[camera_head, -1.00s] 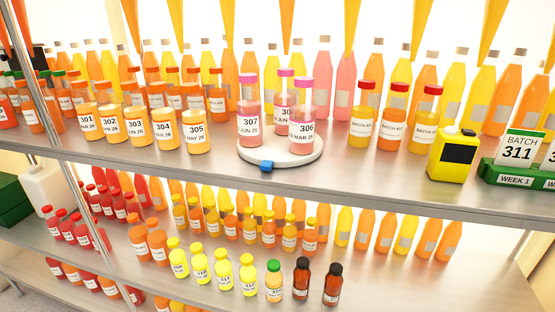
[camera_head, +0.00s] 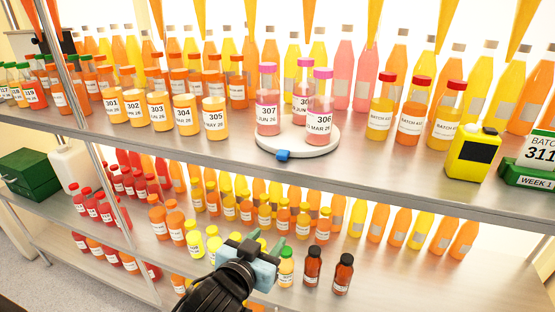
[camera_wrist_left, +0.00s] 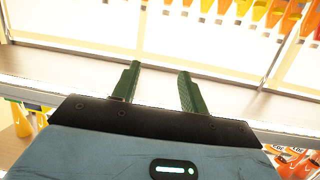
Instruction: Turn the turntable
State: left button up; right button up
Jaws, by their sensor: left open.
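The turntable (camera_head: 328,146) is a round white disc on the upper shelf, with a blue tab (camera_head: 283,155) at its front edge. Three pink-capped bottles stand on it: 307 (camera_head: 268,100), 306 (camera_head: 319,107) and one partly hidden behind them (camera_head: 303,92). My left gripper (camera_head: 264,240) is below and in front of the upper shelf, over the lower shelf's small bottles, and apart from the turntable. In the left wrist view its two green fingers (camera_wrist_left: 158,88) are spread with nothing between them. My right gripper is not in view.
Orange bottles 301 to 305 (camera_head: 215,120) stand left of the turntable. Red-capped bottles (camera_head: 410,106) and a yellow device (camera_head: 472,150) stand to its right. The upper shelf's front edge (camera_head: 380,190) lies between my gripper and the turntable. A metal post (camera_head: 72,90) rises at left.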

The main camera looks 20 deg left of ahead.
aim_at(281, 157)
pick_arm(q)
notch_tip(281, 157, up, 15)
jog(key=w+n+t+y, duration=0.1)
jog(key=t, duration=0.2)
jog(key=shift+w+p, duration=0.35)
jog(key=shift+w, duration=3.6)
jog(key=shift+c, duration=0.2)
grip_shut()
